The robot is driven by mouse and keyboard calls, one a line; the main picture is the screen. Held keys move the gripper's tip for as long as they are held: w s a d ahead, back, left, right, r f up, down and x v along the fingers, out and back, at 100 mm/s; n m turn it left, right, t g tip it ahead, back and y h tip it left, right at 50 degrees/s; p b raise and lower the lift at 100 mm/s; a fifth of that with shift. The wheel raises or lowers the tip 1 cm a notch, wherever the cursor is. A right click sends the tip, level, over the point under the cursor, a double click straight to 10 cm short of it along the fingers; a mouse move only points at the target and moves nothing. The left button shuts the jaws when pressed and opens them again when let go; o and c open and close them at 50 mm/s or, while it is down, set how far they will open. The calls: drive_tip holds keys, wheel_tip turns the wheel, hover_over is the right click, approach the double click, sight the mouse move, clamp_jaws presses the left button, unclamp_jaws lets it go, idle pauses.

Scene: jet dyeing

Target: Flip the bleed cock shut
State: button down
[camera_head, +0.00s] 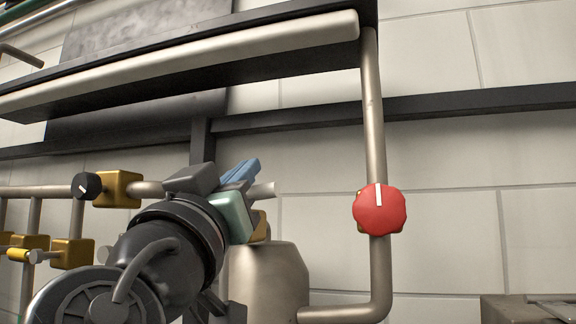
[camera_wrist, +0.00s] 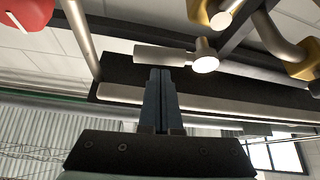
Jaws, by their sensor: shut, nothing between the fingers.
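The bleed cock appears to be the pale grey lever (camera_wrist: 160,55) with a round pivot (camera_wrist: 206,62) in the wrist view. The lever lies roughly level there, pointing left from the pivot. In the head view only the lever's right end (camera_head: 264,190) shows, past my gripper; the rest is hidden. My gripper (camera_wrist: 160,72) has its blue fingers pressed together, with nothing between them. Their tips are right by the lever in the wrist view; I cannot tell whether they touch it. In the head view my gripper (camera_head: 244,170) is in front of the pipework.
A red knob (camera_head: 380,209) with a white mark sits on the upright pipe at right. A black knob (camera_head: 87,186) and brass fittings (camera_head: 72,253) are at left. A long shelf-like beam (camera_head: 180,56) runs above. The wall right of the red knob is clear.

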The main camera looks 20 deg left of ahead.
drive_tip(key=f+m+h+b, duration=0.1)
drive_tip(key=b, duration=0.1)
drive_tip(key=f+m+h+b, duration=0.1)
drive_tip(key=m+b, duration=0.1)
drive_tip(key=b, duration=0.1)
drive_tip(key=shift+s+d+f, duration=0.15)
drive_tip(key=shift+d+f, duration=0.15)
drive_tip(key=shift+f, duration=0.1)
idle(0.6)
